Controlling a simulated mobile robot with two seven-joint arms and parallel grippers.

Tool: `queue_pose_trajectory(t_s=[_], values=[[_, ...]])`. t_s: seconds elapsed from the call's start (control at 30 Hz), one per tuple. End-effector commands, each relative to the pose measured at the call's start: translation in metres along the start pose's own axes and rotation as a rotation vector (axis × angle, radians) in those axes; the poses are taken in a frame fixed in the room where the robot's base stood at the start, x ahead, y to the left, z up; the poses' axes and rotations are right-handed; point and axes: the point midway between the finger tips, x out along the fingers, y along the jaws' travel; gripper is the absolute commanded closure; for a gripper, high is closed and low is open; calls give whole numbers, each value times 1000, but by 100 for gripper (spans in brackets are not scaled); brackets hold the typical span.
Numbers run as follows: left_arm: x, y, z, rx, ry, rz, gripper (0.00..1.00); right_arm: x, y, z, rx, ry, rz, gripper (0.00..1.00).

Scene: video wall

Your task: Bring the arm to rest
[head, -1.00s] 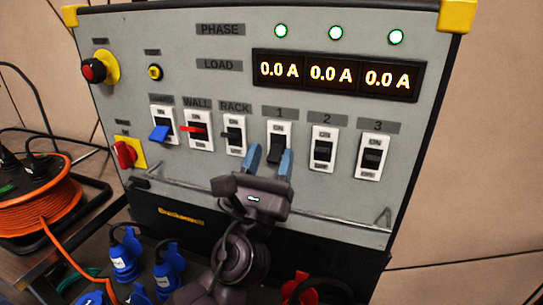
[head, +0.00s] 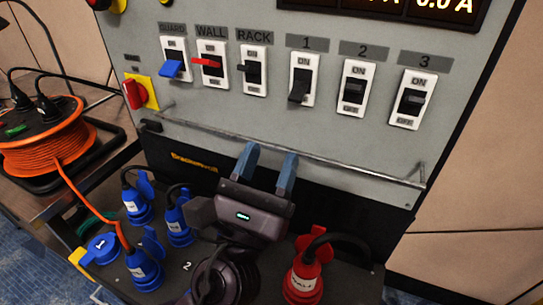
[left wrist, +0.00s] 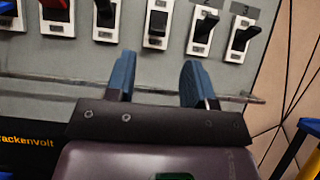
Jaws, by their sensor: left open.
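My left gripper (head: 268,168) is open and empty, its two blue fingers pointing up in front of the dark lower part of the power panel (head: 225,110). The fingers also show in the left wrist view (left wrist: 162,82), pointing toward the panel below the switch row. Above are the guard switch with a blue lever (head: 172,68), the wall switch with a red lever (head: 207,63), the rack switch (head: 252,70), and switches 1 (head: 300,86), 2 (head: 353,89) and 3 (head: 411,100). My right gripper is not in view.
Blue plugs (head: 178,220) and a red plug (head: 304,275) stand on the ledge around my left arm. An orange cable reel (head: 45,142) is at the left. A red rotary knob (head: 134,94) is on the panel's left. A plain wall (head: 480,190) is at the right.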

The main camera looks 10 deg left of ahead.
Motion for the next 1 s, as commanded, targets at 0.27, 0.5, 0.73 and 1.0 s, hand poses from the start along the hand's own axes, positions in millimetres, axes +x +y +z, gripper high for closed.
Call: queue_pose_trajectory(t_s=[0.27,0.5,0.73,1.0], values=[[-1,1,-1,-16,8,2,51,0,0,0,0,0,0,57],[-21,25,-22,-364,150,78,51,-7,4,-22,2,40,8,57],[-72,63,-58,-916,323,301,51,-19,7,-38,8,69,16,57],[-157,103,-87,-1537,388,710,51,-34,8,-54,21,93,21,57]])
